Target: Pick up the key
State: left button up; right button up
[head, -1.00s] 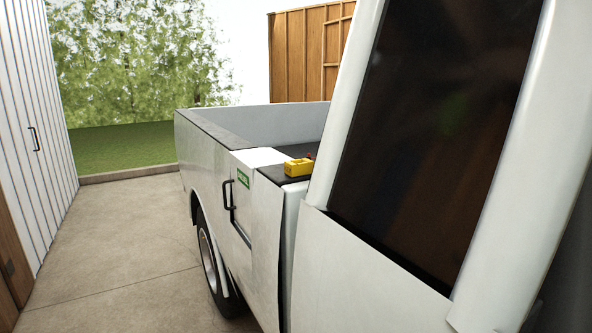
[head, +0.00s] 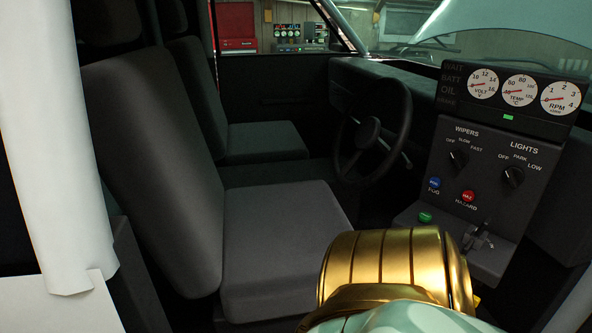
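I cannot make out a key for certain. A small dark grey lever-like or key-like piece (head: 477,237) stands up from the lower ledge of the dash console (head: 440,170), right of a green button (head: 425,217); it is too small and dark to identify. A gold and pale green part of my own arm covers the bottom centre and hides what lies behind it. Neither of my grippers shows.
I look into the pickup cab through an opening. Grey seats (head: 275,235) fill the middle, with a steering wheel (head: 370,130) beyond. The console has gauges (head: 520,90), wiper and light knobs, and blue and red buttons. A white pillar (head: 55,140) stands at left.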

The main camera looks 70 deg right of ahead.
aim_at(483, 227)
jog(key=j+z, duration=0.15)
jog(key=z, duration=3.35)
jog(key=l, duration=0.1)
